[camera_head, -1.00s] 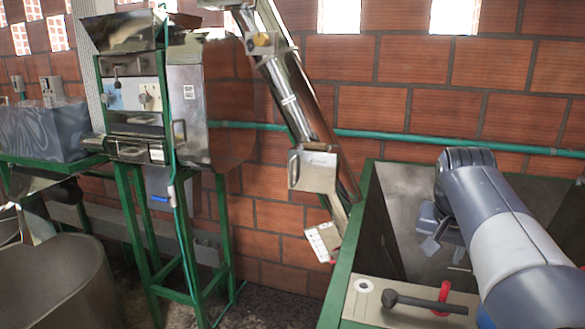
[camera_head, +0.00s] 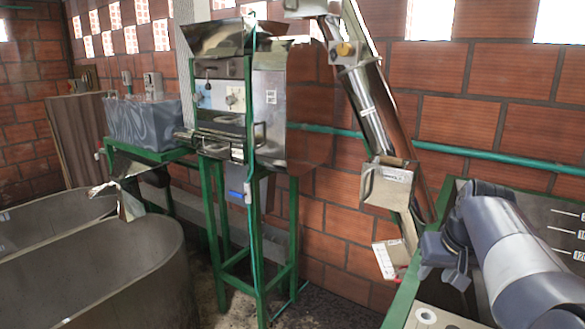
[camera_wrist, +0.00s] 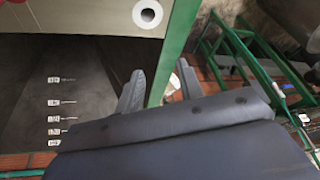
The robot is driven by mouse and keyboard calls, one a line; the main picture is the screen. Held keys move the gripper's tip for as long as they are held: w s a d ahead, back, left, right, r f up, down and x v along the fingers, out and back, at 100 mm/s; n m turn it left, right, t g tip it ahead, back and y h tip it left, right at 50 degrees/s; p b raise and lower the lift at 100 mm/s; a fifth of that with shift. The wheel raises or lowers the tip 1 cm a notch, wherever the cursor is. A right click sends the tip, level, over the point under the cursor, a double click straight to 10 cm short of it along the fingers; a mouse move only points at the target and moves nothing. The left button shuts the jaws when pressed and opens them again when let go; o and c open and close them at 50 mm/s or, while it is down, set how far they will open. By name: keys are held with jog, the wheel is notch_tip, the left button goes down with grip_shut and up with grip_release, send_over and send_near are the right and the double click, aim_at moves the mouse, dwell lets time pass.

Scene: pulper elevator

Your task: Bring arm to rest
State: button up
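My arm reaches over the green-framed hopper (camera_head: 563,213) at the right of the head view. My gripper (camera_head: 447,277) hangs at the hopper's left side, pointing down. In the wrist view the two grey fingers of my gripper (camera_wrist: 158,84) stand apart with nothing held between them. The hopper's green edge (camera_wrist: 180,40) runs behind the gap between them. From these views I cannot tell whether a finger touches that edge.
A steel pulper (camera_head: 225,100) stands on a green frame (camera_head: 258,260). A slanted elevator tube (camera_head: 372,100) with a box (camera_head: 388,186) rises left of the hopper. Grey tanks (camera_head: 110,280) stand at lower left. Floor (camera_head: 335,308) shows between the pulper stand and hopper.

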aim_at(424, 308)
notch_tip(424, 308, down, 8)
jog(key=shift+s+r+p, duration=0.1)
jog(key=shift+s+p, duration=0.05)
jog(key=shift+p, duration=0.15)
jog(key=shift+b+v, duration=0.6)
jog(key=shift+v, duration=2.05)
